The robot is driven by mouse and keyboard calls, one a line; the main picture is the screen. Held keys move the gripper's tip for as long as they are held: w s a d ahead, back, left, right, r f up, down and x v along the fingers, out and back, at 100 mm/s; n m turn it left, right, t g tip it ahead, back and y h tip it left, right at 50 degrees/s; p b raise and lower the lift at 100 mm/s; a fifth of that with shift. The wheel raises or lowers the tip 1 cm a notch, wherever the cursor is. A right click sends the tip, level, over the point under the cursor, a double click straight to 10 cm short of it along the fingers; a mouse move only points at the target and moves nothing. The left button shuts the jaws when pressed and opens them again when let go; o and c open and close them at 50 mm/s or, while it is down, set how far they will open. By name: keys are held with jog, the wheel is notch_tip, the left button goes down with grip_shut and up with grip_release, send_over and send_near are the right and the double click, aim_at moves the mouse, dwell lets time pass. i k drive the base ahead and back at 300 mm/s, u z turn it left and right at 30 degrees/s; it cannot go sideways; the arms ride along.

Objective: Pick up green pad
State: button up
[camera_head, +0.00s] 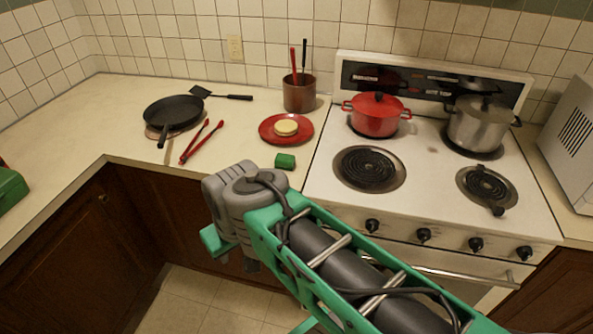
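A small green pad (285,161) lies on the counter near its front edge, just left of the stove and in front of the red plate. My gripper (212,240) hangs at the end of my green and grey arm, in front of the counter edge and to the lower left of the pad. It is apart from the pad. Its fingers are mostly hidden behind the wrist, so I cannot see whether it is open or shut.
A red plate (267,137) with a round yellowish item (286,127) sits behind the pad. Red tongs (199,143), a black pan (173,111), a spatula (226,96) and a utensil crock (299,96) stand around. The stove (428,178) bears a red pot (375,117) and a steel pot (478,126).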

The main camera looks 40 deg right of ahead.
aim_at(283, 161)
jog(key=i, duration=0.45)
jog(key=u, duration=1.45)
